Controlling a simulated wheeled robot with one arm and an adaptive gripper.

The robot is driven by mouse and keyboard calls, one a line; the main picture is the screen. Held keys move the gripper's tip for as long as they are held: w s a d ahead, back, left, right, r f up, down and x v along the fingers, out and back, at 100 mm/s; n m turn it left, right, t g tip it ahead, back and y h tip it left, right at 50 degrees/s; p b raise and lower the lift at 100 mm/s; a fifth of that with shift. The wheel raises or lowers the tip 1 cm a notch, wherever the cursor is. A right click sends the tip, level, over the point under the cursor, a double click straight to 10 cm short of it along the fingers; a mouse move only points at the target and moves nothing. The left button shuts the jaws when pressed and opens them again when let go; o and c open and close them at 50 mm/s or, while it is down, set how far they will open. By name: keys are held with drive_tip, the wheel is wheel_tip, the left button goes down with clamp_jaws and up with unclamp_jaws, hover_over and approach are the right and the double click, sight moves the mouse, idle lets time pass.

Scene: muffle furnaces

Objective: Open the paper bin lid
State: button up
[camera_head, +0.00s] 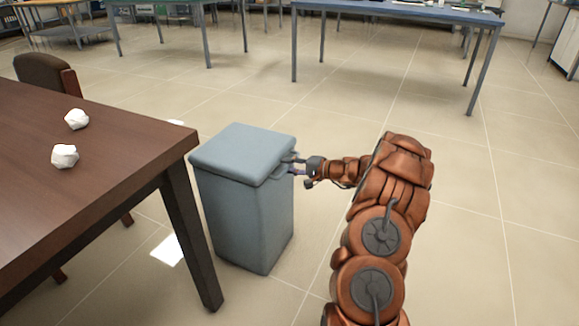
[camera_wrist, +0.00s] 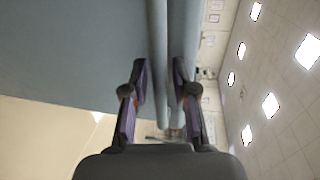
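The grey-blue paper bin (camera_head: 245,225) stands upright on the floor right of the brown table. It also fills the left of the wrist view (camera_wrist: 70,50). Its lid (camera_head: 240,150) lies closed on top in the head view. My gripper (camera_head: 291,166) is at the lid's right edge, reaching in from the right. In the wrist view my gripper (camera_wrist: 160,95) has its two fingers apart, one on each side of the lid's lip (camera_wrist: 158,40). Whether the fingers touch the lip is unclear. The bin's inside is hidden.
Two crumpled white paper balls (camera_head: 76,119) (camera_head: 64,156) lie on the brown table (camera_head: 110,185), whose corner and leg are close to the bin's left side. A chair (camera_head: 45,72) stands behind it. Blue-topped tables (camera_head: 400,9) are farther back. The floor at right is clear.

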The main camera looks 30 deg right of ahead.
clamp_jaws()
drive_tip(key=shift+r, duration=0.1)
idle(0.3)
